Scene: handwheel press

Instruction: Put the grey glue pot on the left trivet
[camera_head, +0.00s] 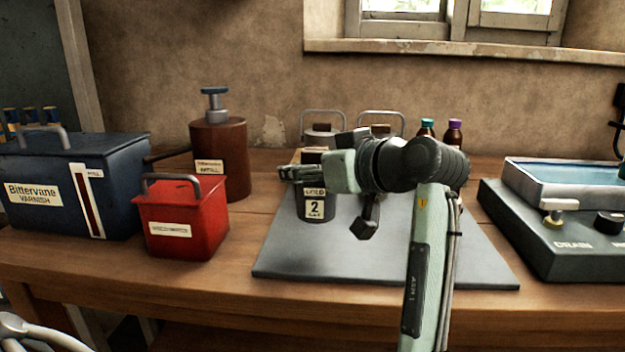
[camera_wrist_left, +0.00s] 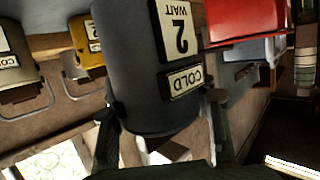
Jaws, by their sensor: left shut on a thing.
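The dark grey glue pot (camera_head: 315,211), labelled "COLD" and "2 WAIT", shows in the head view above or on the grey mat (camera_head: 385,268); I cannot tell whether it touches the mat. In the left wrist view the pot (camera_wrist_left: 130,65) fills the middle, upside down in the picture. My left gripper (camera_head: 298,173) is shut on the pot near its top, with a finger at either side. No trivet can be made out; my arm and the pot hide part of the mat. My right gripper is not in view.
A red bin (camera_head: 182,222), a blue varnish box (camera_head: 72,180) and a brown pump bottle (camera_head: 222,165) stand at left. Pots with wire handles (camera_head: 322,127) and small brown bottles (camera_head: 454,134) are behind my arm. A grey drain unit (camera_head: 560,235) is at right. The mat's front is clear.

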